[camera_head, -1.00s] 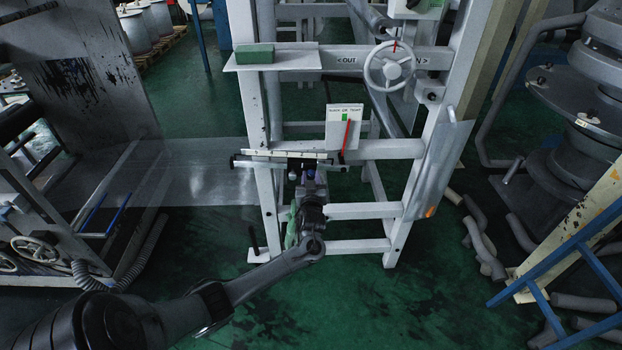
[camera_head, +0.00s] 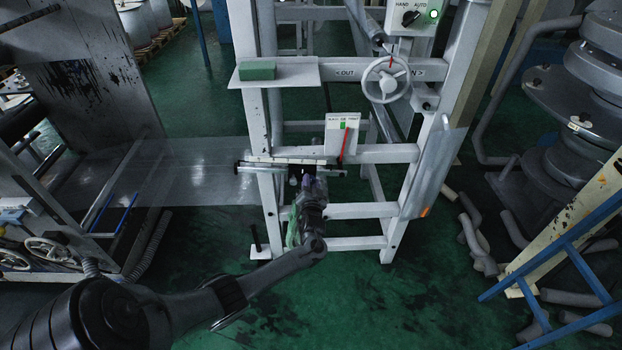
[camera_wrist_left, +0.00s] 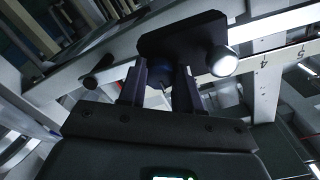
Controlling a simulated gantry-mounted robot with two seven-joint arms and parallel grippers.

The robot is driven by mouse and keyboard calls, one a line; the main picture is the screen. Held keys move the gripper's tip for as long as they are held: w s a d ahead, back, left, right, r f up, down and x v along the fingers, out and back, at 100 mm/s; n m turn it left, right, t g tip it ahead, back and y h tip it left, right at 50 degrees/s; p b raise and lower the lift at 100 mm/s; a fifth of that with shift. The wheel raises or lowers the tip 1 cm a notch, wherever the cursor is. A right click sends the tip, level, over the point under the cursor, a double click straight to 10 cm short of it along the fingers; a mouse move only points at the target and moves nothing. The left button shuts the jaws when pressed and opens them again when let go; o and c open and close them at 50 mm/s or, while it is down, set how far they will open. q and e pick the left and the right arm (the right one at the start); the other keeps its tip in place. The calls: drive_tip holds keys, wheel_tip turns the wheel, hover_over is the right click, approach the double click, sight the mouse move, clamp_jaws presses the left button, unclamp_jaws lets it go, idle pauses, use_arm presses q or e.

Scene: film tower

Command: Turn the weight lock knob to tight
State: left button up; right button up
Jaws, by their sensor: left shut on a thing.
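My left gripper (camera_head: 308,182) reaches up to the white frame's scale rail (camera_head: 262,160) from the front. In the left wrist view, my left gripper (camera_wrist_left: 158,88) is shut on a small dark bluish knob (camera_wrist_left: 158,73), the weight lock knob, which is mostly hidden between the fingers. The knob sits under a dark block-shaped weight (camera_wrist_left: 180,36) on the rail. A shiny round ball end (camera_wrist_left: 222,61) is just right of the fingers. Which way the knob is turned cannot be read. My right gripper is not in view.
A small white sign plate (camera_head: 335,148) with a red pointer stands above the rail's right part. A spoked handwheel (camera_head: 386,80) and a green block (camera_head: 257,70) on a shelf are higher up. A clear sheet (camera_head: 200,170) spans to the left machine.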

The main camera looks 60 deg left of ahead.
use_arm(q)
drive_tip(key=m+p, duration=0.3)
drive_tip(key=m, duration=0.2)
drive_tip(key=shift+r, duration=0.15)
drive_tip(key=shift+m+p, duration=0.65)
drive_tip(key=shift+m, duration=1.65)
drive_tip(key=shift+f, duration=0.2)
drive_tip(key=o, duration=1)
drive_tip(key=shift+o, duration=0.2)
